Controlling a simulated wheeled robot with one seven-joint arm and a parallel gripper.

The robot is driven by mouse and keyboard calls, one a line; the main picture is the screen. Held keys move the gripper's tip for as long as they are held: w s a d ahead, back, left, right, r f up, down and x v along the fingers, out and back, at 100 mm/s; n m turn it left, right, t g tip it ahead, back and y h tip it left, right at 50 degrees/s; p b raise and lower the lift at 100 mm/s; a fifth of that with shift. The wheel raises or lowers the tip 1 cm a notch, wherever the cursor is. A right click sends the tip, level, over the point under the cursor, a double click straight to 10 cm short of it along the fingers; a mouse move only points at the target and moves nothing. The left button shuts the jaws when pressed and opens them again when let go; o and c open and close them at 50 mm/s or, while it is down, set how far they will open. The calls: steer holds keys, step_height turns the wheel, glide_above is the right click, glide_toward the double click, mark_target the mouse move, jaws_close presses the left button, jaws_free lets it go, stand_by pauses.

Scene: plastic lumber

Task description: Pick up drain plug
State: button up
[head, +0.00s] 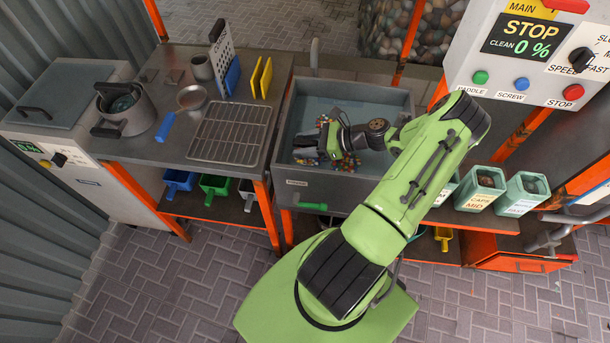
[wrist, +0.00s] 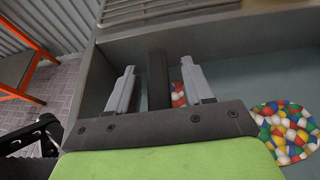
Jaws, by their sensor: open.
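My gripper (head: 306,149) is low inside the grey sink (head: 388,97) in the head view, near its left side, among coloured caps. In the wrist view my gripper (wrist: 158,68) has its two grey fingers spread apart. A dark upright post (wrist: 157,88) stands between the fingers; it looks like the drain plug, but I cannot be sure. I see a gap between it and each finger, and its lower end is hidden behind the gripper's dark crossbar. In the head view my gripper and arm hide that spot, and I cannot make out the plug.
Multicoloured caps (wrist: 290,130) lie on the sink floor beside my gripper. The sink walls enclose it closely. Left of the sink are a wire rack (head: 230,133), yellow boards (head: 262,77) and a pot (head: 125,108). Labelled bins (head: 482,188) stand to the right.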

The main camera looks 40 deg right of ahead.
jaws_close()
stand_by(0.4)
